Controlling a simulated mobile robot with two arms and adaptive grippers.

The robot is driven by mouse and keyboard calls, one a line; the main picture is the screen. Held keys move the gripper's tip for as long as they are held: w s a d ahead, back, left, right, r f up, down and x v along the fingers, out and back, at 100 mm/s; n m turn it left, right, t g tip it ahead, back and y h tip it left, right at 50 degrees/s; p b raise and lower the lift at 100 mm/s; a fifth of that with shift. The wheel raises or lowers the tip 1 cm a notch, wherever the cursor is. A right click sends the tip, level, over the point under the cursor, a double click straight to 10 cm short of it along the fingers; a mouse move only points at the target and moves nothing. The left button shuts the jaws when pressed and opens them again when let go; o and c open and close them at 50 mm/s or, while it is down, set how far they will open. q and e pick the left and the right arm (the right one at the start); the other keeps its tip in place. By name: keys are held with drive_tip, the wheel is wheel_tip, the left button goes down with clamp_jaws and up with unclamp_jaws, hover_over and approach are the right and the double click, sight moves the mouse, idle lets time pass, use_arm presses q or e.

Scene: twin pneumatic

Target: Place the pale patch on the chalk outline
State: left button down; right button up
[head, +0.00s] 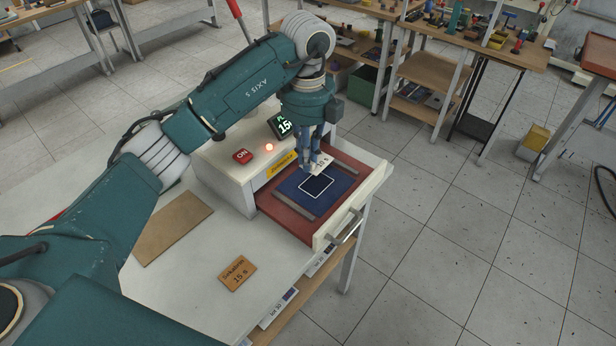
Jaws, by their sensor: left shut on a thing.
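The pale patch (322,163) is a small light piece with dark marks on it. My left gripper (310,166) is shut on it and points down over the open drawer. The chalk outline (332,189) is a white square around a dark area on the blue mat (293,190) in the drawer. The patch is just behind the outline in the picture and seems to be above the mat; the exact gap cannot be told. The fingertips are partly hidden by the patch. My right gripper is not in view.
The open drawer (333,238) has a pale front with a handle and grey rails beside the mat. The white machine (220,160) behind it has a red ON button (242,156) and a display (283,125). A brown board (172,228) and a "15 s" card (237,273) lie on the table.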

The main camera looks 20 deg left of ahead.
sight(307, 189)
use_arm(q)
wheel_tip(307, 189, down, 2)
drive_tip(key=shift+f, duration=0.2)
drive_tip(key=shift+f+p, duration=0.3)
drive_tip(key=shift+f, duration=0.25)
wheel_tip(307, 189, down, 3)
drive_tip(key=shift+f+p, duration=0.2)
drive_tip(key=shift+p, duration=0.25)
drive_tip(key=shift+f, duration=0.25)
drive_tip(key=c, duration=1.8)
unclamp_jaws()
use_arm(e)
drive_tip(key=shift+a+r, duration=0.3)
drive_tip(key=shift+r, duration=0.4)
